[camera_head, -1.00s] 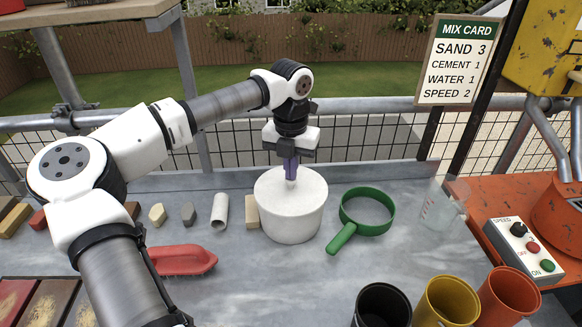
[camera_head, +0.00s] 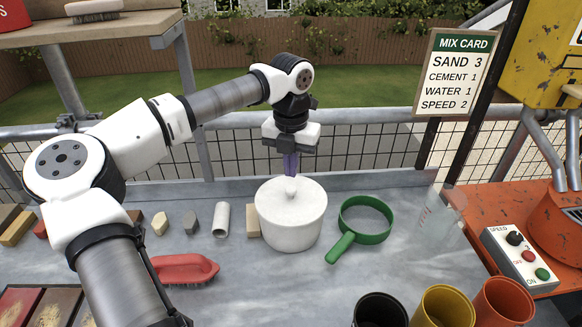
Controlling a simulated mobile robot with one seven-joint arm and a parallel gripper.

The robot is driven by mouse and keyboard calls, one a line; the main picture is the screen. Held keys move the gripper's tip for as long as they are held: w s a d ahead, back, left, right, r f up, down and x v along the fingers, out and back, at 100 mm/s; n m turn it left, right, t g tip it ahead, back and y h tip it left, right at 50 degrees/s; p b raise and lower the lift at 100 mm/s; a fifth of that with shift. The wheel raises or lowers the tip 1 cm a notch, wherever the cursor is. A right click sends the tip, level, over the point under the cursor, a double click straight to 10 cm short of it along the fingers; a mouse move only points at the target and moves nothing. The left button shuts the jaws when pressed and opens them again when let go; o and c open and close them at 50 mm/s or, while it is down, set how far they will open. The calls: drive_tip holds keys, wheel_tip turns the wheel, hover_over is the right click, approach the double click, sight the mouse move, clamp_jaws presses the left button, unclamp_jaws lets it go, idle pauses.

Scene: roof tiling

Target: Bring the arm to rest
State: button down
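My arm reaches from the lower left across to the middle of the view. My gripper (camera_head: 290,168) points down just above the white lidded tub (camera_head: 291,222). Its purple fingers are close together over the lid's small knob (camera_head: 290,186). The fingertips are at or just above the knob, and I cannot tell whether they touch it. The tub stands upright on the grey metal worktop (camera_head: 250,275) with its lid on.
A green sieve (camera_head: 350,238) lies right of the tub. A clear jug (camera_head: 437,215), three cups (camera_head: 444,305) and a speed control box (camera_head: 521,255) are farther right. A red brush (camera_head: 184,268) and small blocks (camera_head: 191,221) lie left. A mix card (camera_head: 455,74) stands behind.

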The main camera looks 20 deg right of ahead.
wheel_tip(320, 180, up, 3)
drive_tip(key=shift+p, duration=0.8)
